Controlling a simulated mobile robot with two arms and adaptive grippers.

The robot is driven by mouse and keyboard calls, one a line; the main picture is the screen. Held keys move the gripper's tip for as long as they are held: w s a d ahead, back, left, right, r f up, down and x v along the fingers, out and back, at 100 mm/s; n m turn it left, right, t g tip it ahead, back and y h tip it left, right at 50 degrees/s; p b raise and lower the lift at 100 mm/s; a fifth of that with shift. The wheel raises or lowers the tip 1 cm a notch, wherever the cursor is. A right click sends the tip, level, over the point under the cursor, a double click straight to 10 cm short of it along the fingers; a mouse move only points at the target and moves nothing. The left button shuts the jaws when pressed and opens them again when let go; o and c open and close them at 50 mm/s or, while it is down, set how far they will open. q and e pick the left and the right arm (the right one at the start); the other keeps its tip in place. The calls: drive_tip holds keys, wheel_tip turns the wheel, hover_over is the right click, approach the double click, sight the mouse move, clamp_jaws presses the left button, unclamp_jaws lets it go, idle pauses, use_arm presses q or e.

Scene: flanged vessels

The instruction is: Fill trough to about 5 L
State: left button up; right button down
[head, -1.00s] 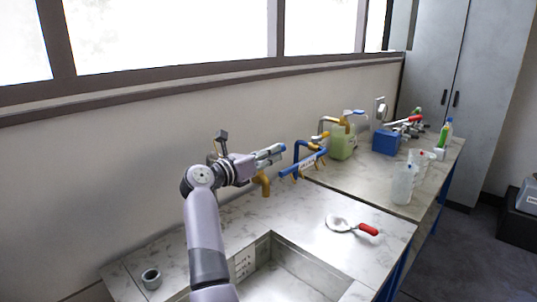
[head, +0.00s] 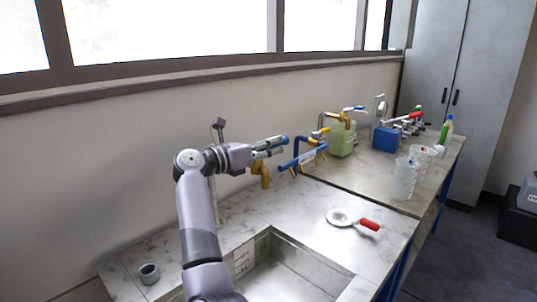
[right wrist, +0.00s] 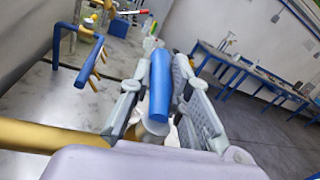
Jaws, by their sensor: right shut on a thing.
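The trough (head: 312,282) is a steel basin sunk into the marble-look worktop, with a marked plate (head: 243,260) on its inner wall. A brass tap spout (head: 263,174) points down behind it, below my right gripper (head: 272,147). In the right wrist view my right gripper (right wrist: 168,95) is shut on a blue tap handle (right wrist: 160,82), which sits between its fingers. The handle's blue tip also shows in the head view (head: 285,140). A brass pipe (right wrist: 38,135) lies left of the gripper. I see no clear water stream or water level. My left gripper is out of view.
A blue rack with yellow hooks (head: 305,160) stands close right of the gripper. A green container (head: 343,140) and clear jugs (head: 404,180) stand farther back.

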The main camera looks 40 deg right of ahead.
drive_tip(key=m+g+b, duration=0.2)
drive_tip(key=g, duration=0.1)
drive_tip(key=shift+s+f+y, duration=0.1)
drive_tip(key=shift+s+y, duration=0.2)
drive_tip(key=shift+s, duration=0.05)
drive_tip(key=shift+s+a+m+g+y+b, duration=0.1)
drive_tip(key=shift+s+m+g+y+b, duration=0.15)
drive_tip(key=shift+m+g, duration=0.45)
drive_tip(key=shift+s+a+m+g+y+b, duration=0.15)
drive_tip(key=shift+m+g+y+b, duration=0.2)
drive_tip(key=shift+g, duration=0.95)
drive_tip(key=c, duration=1.5)
unclamp_jaws()
drive_tip(key=shift+o, duration=0.2)
wheel_tip(320, 180, up, 10)
drive_tip(key=shift+c, duration=0.3)
